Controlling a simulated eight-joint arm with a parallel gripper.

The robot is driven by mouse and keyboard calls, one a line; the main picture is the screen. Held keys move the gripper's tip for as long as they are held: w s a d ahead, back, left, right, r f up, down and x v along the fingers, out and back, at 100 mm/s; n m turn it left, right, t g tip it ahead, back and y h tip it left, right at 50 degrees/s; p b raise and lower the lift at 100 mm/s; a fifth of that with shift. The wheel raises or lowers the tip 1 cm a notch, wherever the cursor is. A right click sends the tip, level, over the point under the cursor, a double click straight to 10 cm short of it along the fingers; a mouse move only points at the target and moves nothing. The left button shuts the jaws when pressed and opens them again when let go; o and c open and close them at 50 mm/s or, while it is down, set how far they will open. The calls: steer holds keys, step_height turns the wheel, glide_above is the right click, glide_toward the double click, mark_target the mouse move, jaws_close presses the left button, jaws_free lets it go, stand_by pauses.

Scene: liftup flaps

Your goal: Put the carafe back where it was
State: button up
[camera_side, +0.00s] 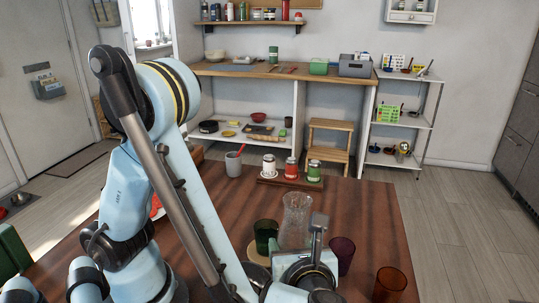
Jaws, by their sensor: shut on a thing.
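The carafe (296,218) is clear patterned glass with a flared rim and stands upright over the wooden table (365,205). My gripper (299,252) is at the lower middle, at the near side of the carafe, and is shut on it. The wrist hides the fingers and the carafe's lower part, so I cannot tell whether its base touches the table. A green glass (266,235) is just left of the carafe. A purple glass (341,255) is to its right.
An amber glass (389,284) stands near the front right. Behind the carafe, a wooden tray (290,183) holds several small jars. A grey mug (233,163) with a red stirrer stands left of the tray. The table's right side behind the glasses is clear.

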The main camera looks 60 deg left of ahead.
mark_target(295, 197)
step_height(295, 197, up, 11)
steer(key=a+n+g, duration=1)
steer(key=a+g, duration=0.1)
steer(key=a, duration=1.8)
steer(key=shift+s+d+f, duration=0.1)
steer(key=shift+s+f, duration=0.05)
steer(key=shift+f, duration=6.4)
steer(key=shift+f, duration=0.15)
steer(key=o, duration=1.3)
steer(key=shift+o, duration=0.2)
